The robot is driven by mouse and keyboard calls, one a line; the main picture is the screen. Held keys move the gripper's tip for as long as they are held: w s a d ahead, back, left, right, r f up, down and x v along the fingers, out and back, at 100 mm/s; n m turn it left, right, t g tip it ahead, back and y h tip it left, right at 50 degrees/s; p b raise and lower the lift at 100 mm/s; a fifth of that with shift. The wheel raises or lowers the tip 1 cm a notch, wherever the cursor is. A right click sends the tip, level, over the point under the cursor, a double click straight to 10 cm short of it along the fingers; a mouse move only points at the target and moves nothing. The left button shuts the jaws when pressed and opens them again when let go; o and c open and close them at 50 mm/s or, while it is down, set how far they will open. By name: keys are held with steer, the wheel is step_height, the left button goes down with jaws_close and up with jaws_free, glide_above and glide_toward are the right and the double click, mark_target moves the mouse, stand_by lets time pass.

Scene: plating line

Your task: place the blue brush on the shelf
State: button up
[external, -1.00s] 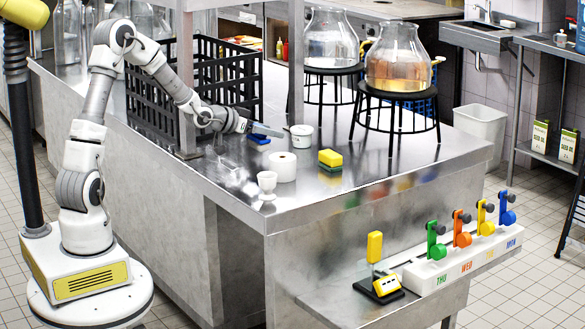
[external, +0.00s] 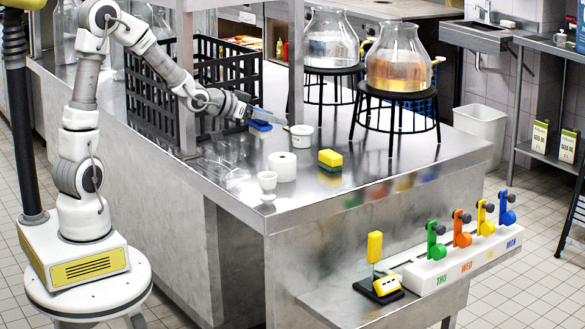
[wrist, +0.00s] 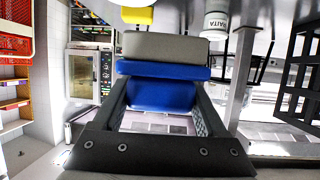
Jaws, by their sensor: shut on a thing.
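The blue brush (external: 260,126) is held by my gripper (external: 252,114) above the steel counter, near the black crate. In the wrist view the brush (wrist: 160,70) shows a blue body between the dark fingers of my gripper (wrist: 163,92), with a grey block at its far side. The fingers are shut on the blue part. In the external view the brush is small and partly covered by the gripper. A metal rack at the right edge has a lower shelf (external: 531,152) with green-and-white cartons on it; I cannot tell if this is the shelf named.
A white tub (external: 301,136) stands just right of the brush. A white roll (external: 283,167), a white cup (external: 267,182) and a yellow-green sponge (external: 330,159) stand nearer the front. The black crate (external: 228,75) and a metal post (external: 296,60) are close to the arm. Glass jars stand on black stools behind.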

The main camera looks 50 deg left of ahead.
mark_target(259, 120)
steer(key=s+m+h+p, duration=0.1)
steer(key=s+p, duration=0.1)
steer(key=s+r+m+h+p, duration=0.1)
steer(key=s+p, duration=0.1)
steer(key=p, duration=0.1)
steer(key=shift+s+d, duration=0.15)
steer(key=shift+s+d+f+m+h+p, duration=0.15)
steer(key=shift+s+d+m+h+p, duration=0.2)
steer(key=shift+s+h+p, duration=0.25)
